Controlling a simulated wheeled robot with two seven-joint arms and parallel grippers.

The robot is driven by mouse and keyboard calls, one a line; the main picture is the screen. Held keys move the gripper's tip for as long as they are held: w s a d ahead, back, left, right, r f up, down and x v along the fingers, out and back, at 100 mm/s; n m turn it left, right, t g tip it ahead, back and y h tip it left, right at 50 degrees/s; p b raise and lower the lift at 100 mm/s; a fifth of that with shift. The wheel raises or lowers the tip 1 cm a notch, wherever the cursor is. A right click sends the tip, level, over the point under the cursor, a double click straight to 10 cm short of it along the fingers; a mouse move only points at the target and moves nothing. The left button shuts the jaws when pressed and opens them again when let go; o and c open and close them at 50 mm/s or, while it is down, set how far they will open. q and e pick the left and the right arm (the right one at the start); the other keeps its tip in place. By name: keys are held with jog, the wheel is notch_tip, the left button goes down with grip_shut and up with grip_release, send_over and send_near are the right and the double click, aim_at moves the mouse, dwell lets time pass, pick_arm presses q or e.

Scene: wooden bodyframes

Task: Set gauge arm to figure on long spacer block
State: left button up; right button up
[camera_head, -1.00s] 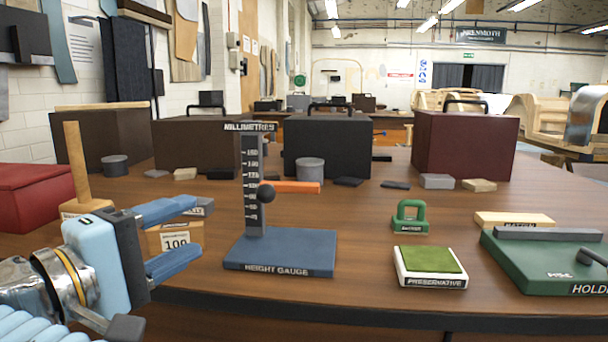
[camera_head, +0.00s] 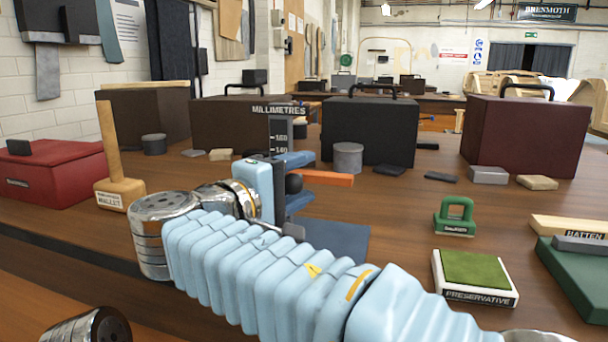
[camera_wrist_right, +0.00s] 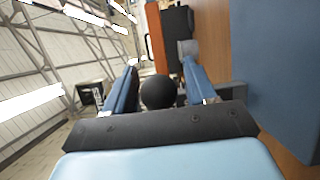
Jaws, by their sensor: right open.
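The height gauge stands on the table, its blue base (camera_head: 345,240) partly behind my right arm. Its dark scale column (camera_head: 280,132) shows only the upper figures; the lower ones are hidden. The orange gauge arm (camera_head: 328,178) points right, with a black knob (camera_head: 294,184) at its left. My right gripper (camera_head: 305,180) is open at the knob. In the right wrist view, the open fingers (camera_wrist_right: 160,62) lie on either side of the knob (camera_wrist_right: 158,92), with the orange arm (camera_wrist_right: 155,40) beyond. The spacer block marked 100 is not visible now. My left gripper is not in view.
A wooden mallet (camera_head: 120,185) and red box (camera_head: 50,175) stand at left. A grey cylinder (camera_head: 348,158) and dark cases (camera_head: 370,130) are behind the gauge. A green sealer (camera_head: 455,215), a preservative pad (camera_head: 475,280) and a green holder (camera_head: 580,275) are at right.

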jog(key=shift+w+d, duration=0.4)
jog(key=shift+w, duration=0.1)
grip_shut()
